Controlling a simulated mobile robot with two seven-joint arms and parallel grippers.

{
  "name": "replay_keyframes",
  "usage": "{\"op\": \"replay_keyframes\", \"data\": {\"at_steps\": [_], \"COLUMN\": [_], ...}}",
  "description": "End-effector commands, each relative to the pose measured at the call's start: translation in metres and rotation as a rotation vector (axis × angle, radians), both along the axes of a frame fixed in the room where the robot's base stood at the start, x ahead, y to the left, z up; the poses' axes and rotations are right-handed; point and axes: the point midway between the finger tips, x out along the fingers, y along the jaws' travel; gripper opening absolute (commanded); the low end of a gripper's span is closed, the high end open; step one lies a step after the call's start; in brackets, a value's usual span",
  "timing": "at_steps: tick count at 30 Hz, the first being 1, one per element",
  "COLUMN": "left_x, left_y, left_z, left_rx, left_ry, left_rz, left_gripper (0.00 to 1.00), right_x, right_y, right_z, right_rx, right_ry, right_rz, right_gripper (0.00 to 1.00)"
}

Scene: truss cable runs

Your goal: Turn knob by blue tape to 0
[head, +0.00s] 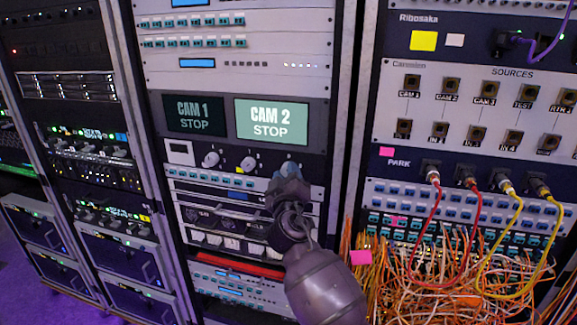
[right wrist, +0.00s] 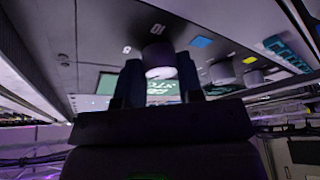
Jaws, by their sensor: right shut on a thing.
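My right gripper (head: 288,172) is at the right end of the knob panel in the middle rack. In the right wrist view its two dark fingers (right wrist: 160,82) are shut on a pale round knob (right wrist: 159,57), one finger on each side. A small blue tape piece (right wrist: 200,41) is on the panel just right of this knob. A small white marking (right wrist: 157,29) is beside the knob, too blurred to read surely. In the head view my gripper hides the held knob, and I cannot make out the blue tape there. My left gripper is in neither view.
Two other knobs (head: 211,159) (head: 248,163) are left of my gripper, with yellow tape (head: 240,170) by one. Above is a screen (head: 271,121) reading CAM 2 STOP. Loose orange cables (head: 460,265) hang at the right rack.

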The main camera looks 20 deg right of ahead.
Motion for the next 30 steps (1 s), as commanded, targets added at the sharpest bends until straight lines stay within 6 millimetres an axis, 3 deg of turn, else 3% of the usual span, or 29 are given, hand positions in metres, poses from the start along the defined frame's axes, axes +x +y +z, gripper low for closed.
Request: {"op": "replay_keyframes", "data": {"at_steps": [1,3,12,17,30], "left_x": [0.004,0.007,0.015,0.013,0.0], "left_y": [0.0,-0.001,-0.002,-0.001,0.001], "left_z": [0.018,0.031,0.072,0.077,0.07], "left_rx": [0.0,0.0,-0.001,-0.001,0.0], "left_ry": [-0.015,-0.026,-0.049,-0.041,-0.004], "left_rz": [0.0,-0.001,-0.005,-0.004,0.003], "left_gripper": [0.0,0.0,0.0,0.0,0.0], "right_x": [-0.001,-0.001,0.0,0.0,0.0], "right_y": [0.0,0.0,-0.001,0.0,0.0], "right_z": [0.009,0.008,0.006,0.005,0.003], "right_rx": [-0.034,-0.082,-0.245,-0.301,-0.354], "right_ry": [0.021,0.053,0.166,0.204,0.238], "right_rz": [0.002,0.001,0.001,0.001,0.001], "right_gripper": [0.11,0.11,0.11,0.11,0.11]}}
